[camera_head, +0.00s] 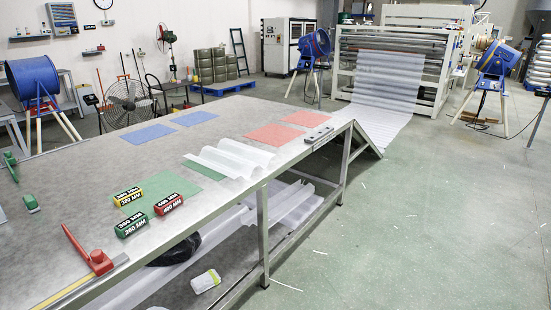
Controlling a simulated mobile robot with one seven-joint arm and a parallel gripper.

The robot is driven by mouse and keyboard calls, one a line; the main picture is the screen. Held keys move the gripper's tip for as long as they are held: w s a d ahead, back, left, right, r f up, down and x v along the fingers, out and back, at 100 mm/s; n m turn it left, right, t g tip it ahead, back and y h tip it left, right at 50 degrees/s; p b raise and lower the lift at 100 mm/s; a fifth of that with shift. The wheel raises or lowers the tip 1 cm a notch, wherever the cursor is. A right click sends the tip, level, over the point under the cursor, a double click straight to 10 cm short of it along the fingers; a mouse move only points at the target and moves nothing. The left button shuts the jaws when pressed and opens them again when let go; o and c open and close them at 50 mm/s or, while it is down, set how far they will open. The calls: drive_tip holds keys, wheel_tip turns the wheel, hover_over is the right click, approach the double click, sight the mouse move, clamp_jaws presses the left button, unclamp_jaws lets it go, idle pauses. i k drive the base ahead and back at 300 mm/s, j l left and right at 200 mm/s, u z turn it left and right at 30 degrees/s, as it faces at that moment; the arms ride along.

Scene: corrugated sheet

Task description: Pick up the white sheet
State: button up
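A white corrugated sheet (232,158) lies on the grey worktable (95,165), near its long right edge. It looks wavy and translucent, partly over a green mat (204,168). More white sheets (285,205) lie on the shelf under the table. A long white sheet (385,85) also runs down from the large machine to the floor. My gripper is not in view.
Red mats (275,134), blue mats (150,132) and another green mat (165,187) lie flat on the table. Labelled yellow (128,196), green (131,224) and red (168,204) blocks and a red-handled tool (90,252) sit nearer. Open floor (430,220) is on the right.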

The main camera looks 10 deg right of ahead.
sight(233, 160)
drive_tip(key=u, duration=2.05)
drive_tip(key=z, duration=2.05)
drive_tip(key=i+l+u, duration=0.5)
drive_tip(key=i+l, duration=0.5)
drive_tip(key=i, duration=0.05)
